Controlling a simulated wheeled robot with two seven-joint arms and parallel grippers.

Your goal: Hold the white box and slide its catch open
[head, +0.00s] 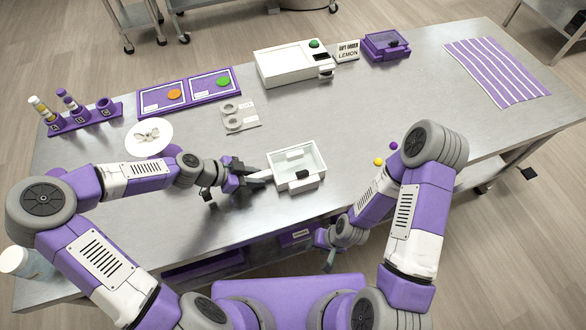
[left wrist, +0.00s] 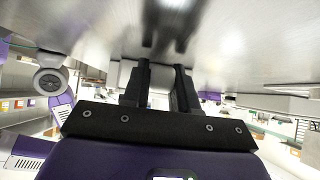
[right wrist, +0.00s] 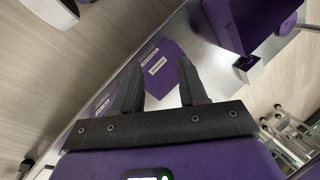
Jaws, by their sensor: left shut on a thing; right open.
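The white box (head: 296,168) stands on the metal table in front of me, with a clear lid and a black catch (head: 302,174) on its near side. My left gripper (head: 262,176) is at the box's left side, shut on its edge. In the left wrist view the fingers (left wrist: 162,85) close on a pale part of the box (left wrist: 158,76); the rest of it is hidden. My right gripper (head: 327,250) is open and empty, low near the table's front edge and apart from the box. Its spread fingers (right wrist: 160,85) show in the right wrist view.
A yellow ball (head: 378,161) and a purple ball (head: 394,146) lie right of the box. A white plate (head: 148,137), a purple tray (head: 189,94), a white machine (head: 294,64) and a purple box (head: 385,46) stand farther back. The table right of the box is mostly clear.

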